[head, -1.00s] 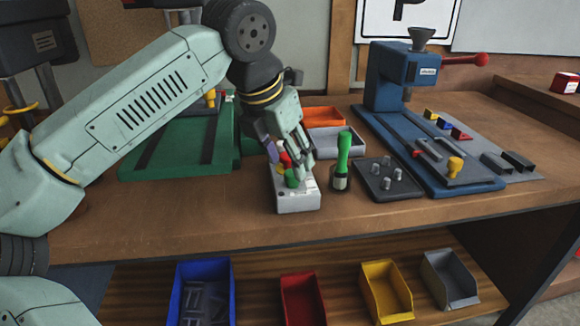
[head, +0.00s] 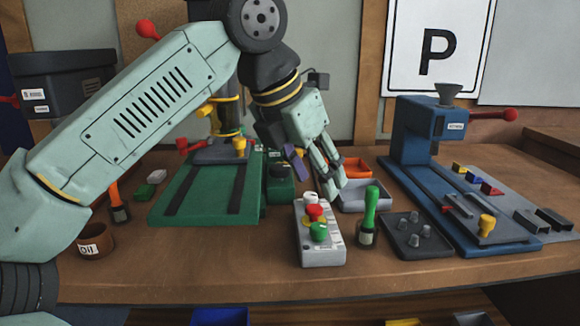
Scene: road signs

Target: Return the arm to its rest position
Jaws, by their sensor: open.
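My gripper (head: 318,176) hangs from my raised, bent arm in the middle of the head view. It is open and empty, its fingers pointing down above the workbench. The grey control box (head: 321,250) with red, yellow and green buttons stands on the bench just below and in front of the fingers. A gap shows between the fingers and the buttons. The far finger is partly hidden by the nearer parts of the gripper.
A green-handled tool (head: 370,208) stands right of the box, beside a dark tray with pegs (head: 415,236). Grey (head: 364,195) and orange (head: 357,168) bins lie behind. A blue machine (head: 425,140) stands right, a green machine base (head: 200,193) left. The bench's front strip is clear.

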